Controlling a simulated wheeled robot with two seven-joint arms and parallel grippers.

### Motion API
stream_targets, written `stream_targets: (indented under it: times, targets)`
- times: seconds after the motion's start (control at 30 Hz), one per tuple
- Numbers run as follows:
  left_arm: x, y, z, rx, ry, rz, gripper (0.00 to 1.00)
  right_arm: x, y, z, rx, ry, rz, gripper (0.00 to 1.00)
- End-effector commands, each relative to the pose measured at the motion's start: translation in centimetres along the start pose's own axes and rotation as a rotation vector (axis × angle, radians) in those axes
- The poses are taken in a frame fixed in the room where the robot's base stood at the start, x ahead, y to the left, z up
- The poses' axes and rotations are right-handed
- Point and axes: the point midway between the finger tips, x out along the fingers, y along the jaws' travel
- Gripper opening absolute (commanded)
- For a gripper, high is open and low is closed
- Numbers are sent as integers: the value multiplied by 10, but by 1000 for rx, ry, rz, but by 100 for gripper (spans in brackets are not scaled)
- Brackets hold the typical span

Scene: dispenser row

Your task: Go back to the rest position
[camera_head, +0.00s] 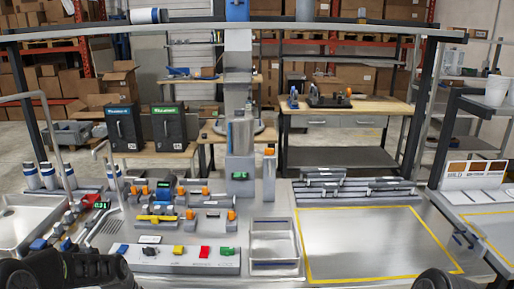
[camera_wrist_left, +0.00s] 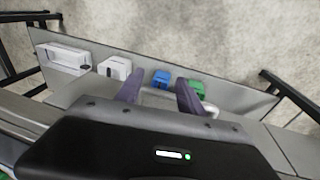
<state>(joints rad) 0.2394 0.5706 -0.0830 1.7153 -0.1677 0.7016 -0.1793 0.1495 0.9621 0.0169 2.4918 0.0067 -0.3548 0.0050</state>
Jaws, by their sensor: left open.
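My left gripper (camera_wrist_left: 160,94) shows in the left wrist view with its two dark purple fingers apart. A pale looped handle (camera_wrist_left: 208,106) shows behind and beside the fingers; I cannot tell whether they touch it. Nothing is clearly held. In the head view, only dark parts of my left arm show at the bottom left corner, and its fingertips are not visible. A dark rounded part of my right arm shows at the bottom right edge; its gripper is out of view.
The wrist view shows a blue block (camera_wrist_left: 161,78), a green block (camera_wrist_left: 197,86) and a white holder (camera_wrist_left: 63,58) on a grey ledge. In the head view, a button panel (camera_head: 182,262), metal tray (camera_head: 273,226) and yellow-outlined area (camera_head: 365,240) lie on the counter. The outlined area is clear.

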Motion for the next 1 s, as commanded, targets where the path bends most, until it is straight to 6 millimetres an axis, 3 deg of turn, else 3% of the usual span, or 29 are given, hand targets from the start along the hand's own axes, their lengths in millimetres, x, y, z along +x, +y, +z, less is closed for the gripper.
stream_targets:
  times: [0.03,0.1,0.2,0.3,0.43,0.6,0.7,1.0]
  targets:
    - [34,16,22,-10,-24,27,45,0,0,0,0,0,0,36]
    - [76,41,53,-36,-38,63,45,0,0,0,0,0,0,36]
    - [127,76,109,-87,-61,109,45,0,0,0,0,0,0,36]
    - [162,111,171,-145,-86,145,45,0,0,0,0,0,0,36]
    - [182,146,251,-222,-120,171,45,0,0,0,0,0,0,36]
    - [180,175,326,-297,-151,179,45,0,0,0,0,0,0,36]
    - [175,191,298,-201,-100,188,45,0,0,0,0,0,0,36]
    - [171,203,288,-149,-80,195,45,0,0,0,0,0,0,36]
